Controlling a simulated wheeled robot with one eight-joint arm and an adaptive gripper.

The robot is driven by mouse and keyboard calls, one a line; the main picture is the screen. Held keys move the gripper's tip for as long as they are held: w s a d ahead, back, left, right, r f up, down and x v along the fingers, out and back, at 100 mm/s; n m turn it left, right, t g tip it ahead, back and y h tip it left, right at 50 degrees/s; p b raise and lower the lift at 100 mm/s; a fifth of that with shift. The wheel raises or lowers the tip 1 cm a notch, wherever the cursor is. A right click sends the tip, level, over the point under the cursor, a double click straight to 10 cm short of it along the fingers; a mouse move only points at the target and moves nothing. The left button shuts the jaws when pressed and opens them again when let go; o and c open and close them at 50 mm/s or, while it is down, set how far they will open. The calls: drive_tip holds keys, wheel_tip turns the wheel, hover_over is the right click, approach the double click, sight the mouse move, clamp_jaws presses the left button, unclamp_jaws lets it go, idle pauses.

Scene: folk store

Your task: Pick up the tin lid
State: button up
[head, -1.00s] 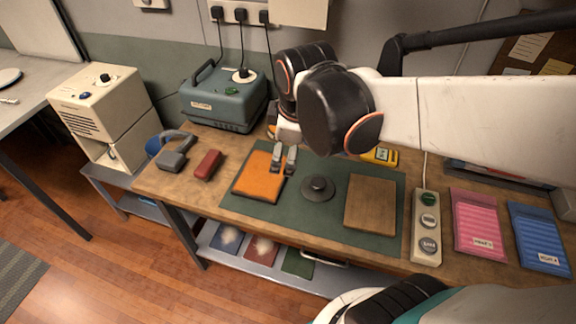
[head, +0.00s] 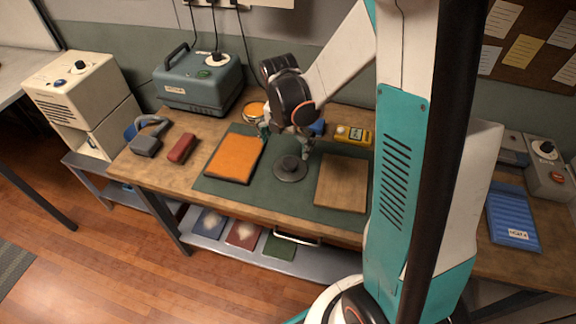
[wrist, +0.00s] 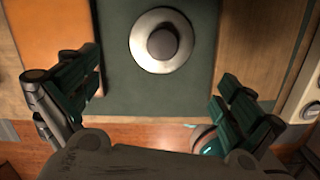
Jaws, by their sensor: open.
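In the wrist view the lid (wrist: 146,53) shows whole at the top centre, with a paler rim. My gripper (head: 285,143) is open and empty, pointing down just behind and above the lid in the head view. In the wrist view my gripper (wrist: 158,80) has its two fingers spread wide, one on each side of the lid's line and apart from it.
The orange board (head: 235,158) lies left of the lid and the wooden board (head: 342,183) right of it. A yellow device (head: 353,135) sits behind, with a blue item beside it. A red block (head: 181,148) and the teal machine (head: 203,84) stand to the left.

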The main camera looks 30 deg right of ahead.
sight(290, 163)
drive_tip(key=f, duration=0.1)
drive_tip(key=f+b, duration=0.1)
drive_tip(key=f, duration=0.3)
drive_tip(key=shift+w+d+f+b, duration=0.15)
drive_tip(key=shift+w+d+b, duration=0.1)
drive_tip(key=shift+b, duration=0.05)
drive_tip(key=f+b, duration=0.1)
drive_tip(key=f, duration=0.1)
drive_tip(key=d+f+b, duration=0.1)
drive_tip(key=f, duration=0.2)
drive_tip(key=shift+w+b, duration=0.15)
drive_tip(key=shift+b, duration=0.2)
drive_tip(key=c, duration=1.2)
drive_tip(key=shift+c, duration=0.2)
